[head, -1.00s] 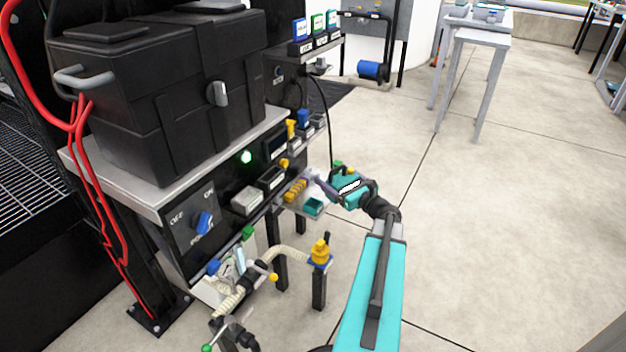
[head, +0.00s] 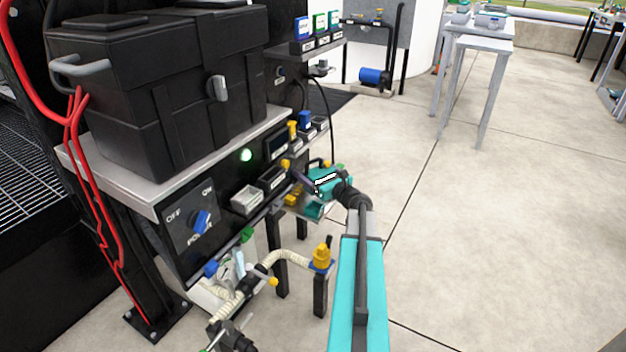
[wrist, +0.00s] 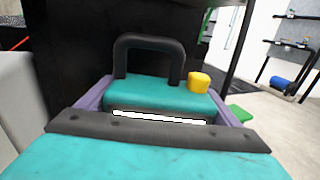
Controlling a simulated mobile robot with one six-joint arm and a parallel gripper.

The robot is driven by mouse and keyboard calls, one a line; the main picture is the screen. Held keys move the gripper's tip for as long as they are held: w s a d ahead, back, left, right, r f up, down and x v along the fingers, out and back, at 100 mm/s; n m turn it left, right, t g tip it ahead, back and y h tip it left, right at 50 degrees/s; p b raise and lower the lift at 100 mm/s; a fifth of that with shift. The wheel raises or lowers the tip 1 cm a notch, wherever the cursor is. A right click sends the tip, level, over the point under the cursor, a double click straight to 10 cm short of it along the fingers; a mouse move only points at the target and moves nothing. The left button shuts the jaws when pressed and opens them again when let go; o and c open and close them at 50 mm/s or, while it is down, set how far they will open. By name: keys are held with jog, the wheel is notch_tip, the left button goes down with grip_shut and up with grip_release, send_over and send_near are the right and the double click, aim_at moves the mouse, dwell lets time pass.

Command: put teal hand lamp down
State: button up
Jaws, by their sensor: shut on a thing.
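The teal hand lamp (wrist: 150,92) sits between my gripper's purple-grey fingers in the wrist view. It has a black arched handle and a yellow knob at its right end. My gripper (wrist: 166,100) is shut on the lamp, with one finger along each side. In the head view my gripper (head: 306,184) is beside the front of the black bench, close to its low front shelf. Most of the lamp is hard to tell from my teal hand there. The lamp's underside is hidden, so I cannot tell whether it touches anything.
A black case (head: 165,85) stands on the bench top. The bench front has a blue power knob (head: 201,221) and several small fixtures. A cream hose (head: 290,257) runs to a yellow fitting (head: 321,257) on a post.

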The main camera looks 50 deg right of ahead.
jog(key=shift+f+b, duration=1.1)
jog(key=shift+f, duration=0.7)
jog(key=shift+a+f+b, duration=0.15)
jog(key=shift+f+b, duration=0.15)
jog(key=shift+f, duration=0.4)
jog(key=o, duration=1.2)
jog(key=shift+r, duration=0.4)
jog(key=shift+s+a+p, duration=0.1)
jog(key=shift+s+p, duration=0.25)
jog(key=shift+p, duration=0.05)
jog(key=s+a+p, duration=0.1)
jog(key=s+p, duration=0.2)
jog(key=s, duration=0.8)
jog(key=shift+a+r, duration=0.15)
jog(key=shift+r, duration=0.2)
